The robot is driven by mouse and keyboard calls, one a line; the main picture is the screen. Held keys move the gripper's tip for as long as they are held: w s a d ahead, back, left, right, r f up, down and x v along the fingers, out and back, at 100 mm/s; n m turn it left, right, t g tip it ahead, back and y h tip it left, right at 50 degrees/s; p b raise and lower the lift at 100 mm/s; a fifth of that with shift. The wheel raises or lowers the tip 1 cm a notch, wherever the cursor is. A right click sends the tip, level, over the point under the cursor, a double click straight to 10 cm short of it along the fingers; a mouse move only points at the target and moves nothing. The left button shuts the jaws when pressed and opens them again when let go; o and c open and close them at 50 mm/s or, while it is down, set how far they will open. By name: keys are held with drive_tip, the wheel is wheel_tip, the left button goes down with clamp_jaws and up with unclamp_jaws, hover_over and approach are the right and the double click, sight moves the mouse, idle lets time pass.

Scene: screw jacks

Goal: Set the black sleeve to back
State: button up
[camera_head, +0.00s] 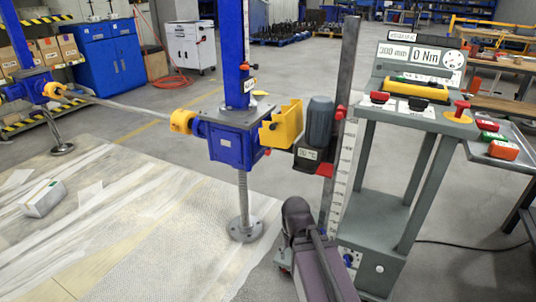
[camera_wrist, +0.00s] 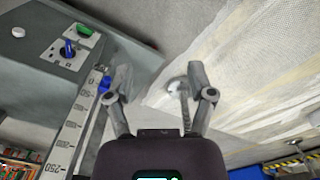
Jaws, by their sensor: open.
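I cannot tell for certain which part is the black sleeve. Which way either is set is too small to read. In the wrist view my gripper (camera_wrist: 161,88) is open and empty, its fingers spread over the floor. It is low beside the cart's scale and well away from the console top. My arm stands in front of the cart in the head view; its fingers cannot be made out there.
A blue screw jack (camera_head: 232,140) with a yellow guard (camera_head: 281,124) stands left of the scale post (camera_head: 343,165). A tray (camera_head: 512,153) holds coloured pieces at right. A blue switch (camera_wrist: 70,48) shows in the wrist view.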

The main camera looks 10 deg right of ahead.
drive_tip(key=w+d+f+m+t+h+b, duration=0.1)
drive_tip(key=w+m+h+b, duration=0.1)
drive_tip(key=w, duration=0.4)
drive_tip(key=w+d+m+t+h+b, duration=0.1)
drive_tip(key=w+d+t+h, duration=0.15)
drive_tip(key=w, duration=0.25)
drive_tip(key=m+t+h+b, duration=0.4)
drive_tip(key=t+h+b, duration=0.25)
drive_tip(key=t, duration=0.45)
approach(267, 153)
drive_tip(key=v, duration=0.3)
drive_tip(key=shift+s+r+y+b, duration=0.1)
drive_tip(key=shift+y+b, duration=0.2)
drive_tip(key=shift+b, duration=0.05)
drive_tip(key=shift+d, duration=0.1)
drive_tip(key=shift+x, duration=6.9)
